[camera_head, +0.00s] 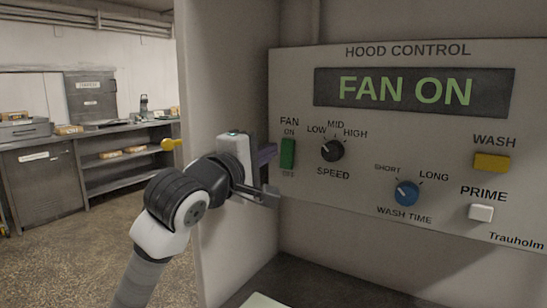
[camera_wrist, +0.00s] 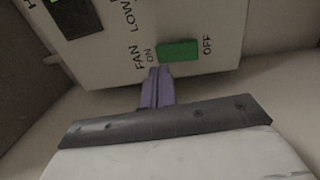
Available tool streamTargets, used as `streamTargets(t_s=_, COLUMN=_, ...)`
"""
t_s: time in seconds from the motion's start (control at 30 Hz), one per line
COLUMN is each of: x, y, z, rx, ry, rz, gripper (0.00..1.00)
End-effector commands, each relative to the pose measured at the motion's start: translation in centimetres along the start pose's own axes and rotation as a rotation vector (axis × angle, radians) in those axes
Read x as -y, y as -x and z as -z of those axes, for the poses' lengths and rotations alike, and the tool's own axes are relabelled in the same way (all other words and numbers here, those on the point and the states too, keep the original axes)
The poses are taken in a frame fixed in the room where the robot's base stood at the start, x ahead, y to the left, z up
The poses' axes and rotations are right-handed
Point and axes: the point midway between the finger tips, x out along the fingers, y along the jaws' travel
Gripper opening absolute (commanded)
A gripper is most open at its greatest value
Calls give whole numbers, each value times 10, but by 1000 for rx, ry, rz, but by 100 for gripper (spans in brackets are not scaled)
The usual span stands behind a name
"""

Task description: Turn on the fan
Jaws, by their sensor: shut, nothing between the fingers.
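The green fan switch (camera_head: 288,154) is at the left edge of the hood control panel (camera_head: 440,215), between the ON and OFF marks. The display (camera_head: 408,91) reads FAN ON in green letters. My gripper (camera_head: 268,155) is shut and empty, just left of the switch in the head view. In the wrist view, the closed purple fingertips (camera_wrist: 159,74) point at the panel's edge near the ON mark, beside the green switch (camera_wrist: 180,51). Whether they touch the panel or the switch, I cannot tell.
The panel also carries a black speed knob (camera_head: 332,150), a blue wash time knob (camera_head: 407,194), a yellow wash button (camera_head: 491,162) and a white prime button (camera_head: 481,212). A grey counter (camera_head: 35,180) with shelves stands at the far left, with open floor before it.

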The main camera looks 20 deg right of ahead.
Motion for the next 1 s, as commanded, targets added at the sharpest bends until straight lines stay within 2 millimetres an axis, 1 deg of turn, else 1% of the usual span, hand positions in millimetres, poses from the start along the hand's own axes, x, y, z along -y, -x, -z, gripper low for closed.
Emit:
streamTargets(t_s=0.03, x=-1, y=16, z=1, rx=-5, ry=-6, rz=-4, gripper=0)
streamTargets(t_s=0.2, x=-10, y=55, z=0, rx=-6, ry=-5, rz=-2, gripper=0)
streamTargets(t_s=0.3, x=-15, y=72, z=0, rx=-3, ry=-4, rz=-2, gripper=0)
streamTargets(t_s=0.4, x=-19, y=85, z=0, rx=-3, ry=-2, rz=-3, gripper=0)
streamTargets(t_s=0.57, x=-22, y=96, z=0, rx=-1, ry=-1, rz=-2, gripper=0)
streamTargets(t_s=0.9, x=-23, y=97, z=-1, rx=1, ry=1, rz=-2, gripper=0)
streamTargets(t_s=1.0, x=-26, y=103, z=-6, rx=33, ry=40, rz=-26, gripper=0)
